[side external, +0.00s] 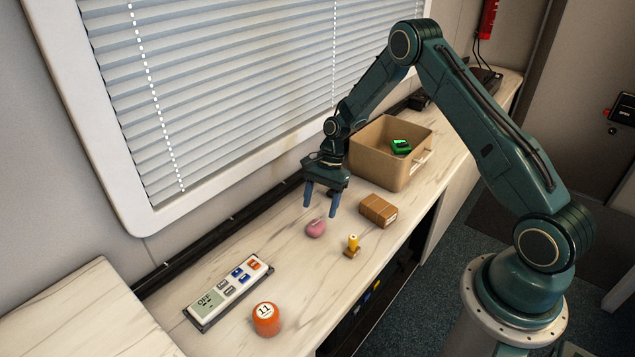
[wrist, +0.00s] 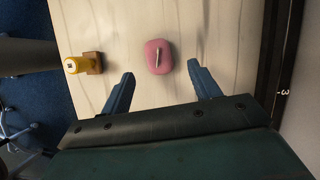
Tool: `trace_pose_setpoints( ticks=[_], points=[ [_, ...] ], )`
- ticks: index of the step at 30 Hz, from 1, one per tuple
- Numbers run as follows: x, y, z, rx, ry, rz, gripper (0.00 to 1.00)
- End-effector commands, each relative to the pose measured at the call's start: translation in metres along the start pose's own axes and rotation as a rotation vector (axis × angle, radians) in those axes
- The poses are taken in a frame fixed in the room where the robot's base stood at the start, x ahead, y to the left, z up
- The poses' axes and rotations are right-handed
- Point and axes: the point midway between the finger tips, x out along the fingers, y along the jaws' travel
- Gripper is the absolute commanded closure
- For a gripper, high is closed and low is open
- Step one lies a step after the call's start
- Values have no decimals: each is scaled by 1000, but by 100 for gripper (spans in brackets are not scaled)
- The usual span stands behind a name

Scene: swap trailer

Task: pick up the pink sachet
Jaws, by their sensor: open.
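The pink sachet (side external: 316,228) lies on the marble-patterned counter (side external: 290,262), a small rounded pillow shape. In the wrist view the pink sachet (wrist: 158,57) shows a pale strip on top and lies beyond the fingertips, roughly between their lines. My gripper (side external: 321,210) is open and empty, pointing down above and close to the sachet. In the wrist view my gripper (wrist: 161,75) shows both blue fingers apart, with nothing between them. The fingers do not appear to touch the sachet.
A yellow-handled stamp (side external: 353,245) and a brown box (side external: 378,211) stand close to the sachet. A cardboard bin (side external: 380,170) holding a green item (side external: 401,147) is behind. A button panel (side external: 229,291) and an orange ball numbered 11 (side external: 266,319) are at the front.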

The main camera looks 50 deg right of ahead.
Motion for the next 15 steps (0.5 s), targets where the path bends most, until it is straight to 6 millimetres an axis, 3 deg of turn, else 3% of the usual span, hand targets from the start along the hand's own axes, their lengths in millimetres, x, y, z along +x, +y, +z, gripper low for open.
trace_pose_setpoints(
  ticks=[15],
  points=[
    [19, 1, 2, -2, -1, 2, 38]
  ],
)
